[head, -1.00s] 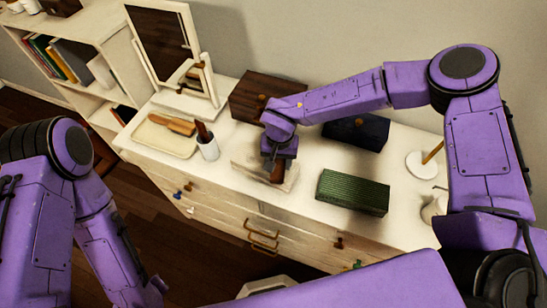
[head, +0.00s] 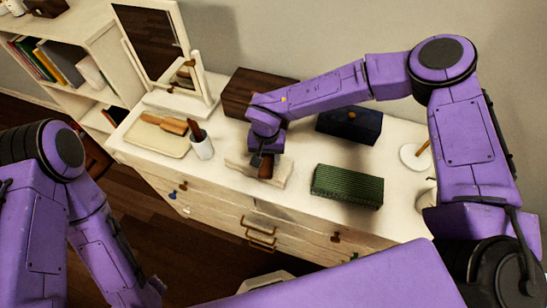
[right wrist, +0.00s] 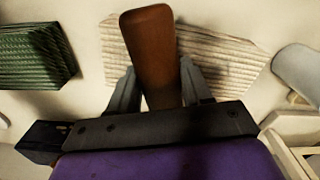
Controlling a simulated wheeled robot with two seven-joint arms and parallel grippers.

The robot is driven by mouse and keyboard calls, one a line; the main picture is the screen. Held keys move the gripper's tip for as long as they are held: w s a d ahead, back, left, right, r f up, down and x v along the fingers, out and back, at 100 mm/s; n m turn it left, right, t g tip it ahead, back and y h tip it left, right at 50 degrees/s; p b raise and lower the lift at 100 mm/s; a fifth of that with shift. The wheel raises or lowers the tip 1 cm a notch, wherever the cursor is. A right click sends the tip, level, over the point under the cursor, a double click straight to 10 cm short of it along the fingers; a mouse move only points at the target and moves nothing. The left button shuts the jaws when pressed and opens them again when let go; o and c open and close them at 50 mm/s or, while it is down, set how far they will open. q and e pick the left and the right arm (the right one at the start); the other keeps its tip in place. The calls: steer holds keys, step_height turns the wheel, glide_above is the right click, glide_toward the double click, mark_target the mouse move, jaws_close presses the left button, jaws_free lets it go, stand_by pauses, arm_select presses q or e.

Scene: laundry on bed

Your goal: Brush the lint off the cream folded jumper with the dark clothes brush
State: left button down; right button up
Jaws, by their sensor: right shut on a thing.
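The cream folded jumper (head: 238,165) lies on the white dresser top, and its ribbed layers show in the right wrist view (right wrist: 225,62). My right gripper (head: 262,157) is over the jumper, pointing down. In the right wrist view its two fingers (right wrist: 157,92) are shut on the brown clothes brush (right wrist: 150,40). The brush also shows under the gripper in the head view (head: 266,170), over the jumper. I cannot tell whether its bristles touch the cloth. No lint can be made out. My left arm hangs at the lower left, its gripper out of view.
A white stand (head: 415,158) is at right.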

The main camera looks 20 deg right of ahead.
mark_target(280, 168)
steer(key=shift+w+a, duration=1.1)
steer(key=shift+a, duration=0.2)
steer(key=shift+w+a, duration=0.4)
steer(key=shift+a, duration=0.15)
steer(key=shift+w+a+b, duration=0.7)
steer(key=shift+w+a, duration=0.8)
steer(key=shift+a, duration=0.25)
steer(key=shift+w+a, duration=0.15)
steer(key=shift+a, duration=0.1)
steer(key=shift+s+d+r+p, duration=0.15)
steer(key=shift+s+d+p, duration=0.1)
steer(key=shift+p, duration=0.25)
steer(key=shift+s+d, duration=0.5)
steer(key=shift+d, duration=0.25)
steer(key=shift+s+d+f, duration=0.15)
steer(key=shift+s+d, duration=0.6)
steer(key=shift+d, duration=0.15)
steer(key=shift+s+d+f, duration=0.1)
steer(key=shift+s+d, duration=0.65)
steer(key=shift+d, duration=0.1)
steer(key=shift+s+d, duration=0.65)
steer(key=shift+d, duration=0.1)
steer(key=shift+s+d, duration=0.5)
steer(key=shift+d, duration=0.15)
steer(key=shift+s+d+r, duration=0.1)
steer(key=shift+s+d, duration=0.55)
steer(key=shift+d, duration=0.2)
steer(key=shift+s+d+r, duration=0.1)
steer(key=shift+s+d, duration=0.25)
steer(key=shift+d, duration=0.1)
